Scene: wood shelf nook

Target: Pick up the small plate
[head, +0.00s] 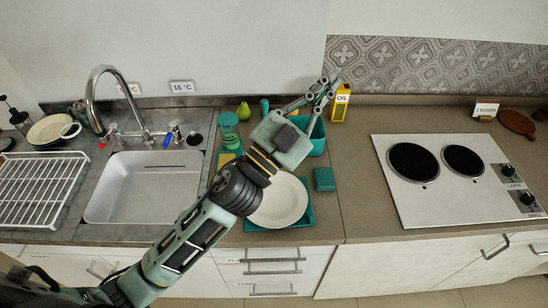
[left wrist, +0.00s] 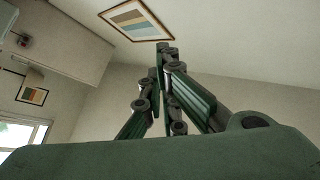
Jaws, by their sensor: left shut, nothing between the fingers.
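A white round plate (head: 285,207) lies on a teal tray (head: 306,219) on the counter, partly hidden behind my left arm. My left gripper (head: 332,80) is shut and empty, raised above the back of the counter and pointing up, away from both plates. My right gripper is not in view.
A teal bin (head: 318,140), a yellow oil carton (head: 340,103), a green pear (head: 243,110) and a teal box (head: 324,179) stand near the arm. The sink (head: 145,190) is left, the cooktop (head: 440,200) right. Bare counter (head: 357,190) lies between tray and cooktop.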

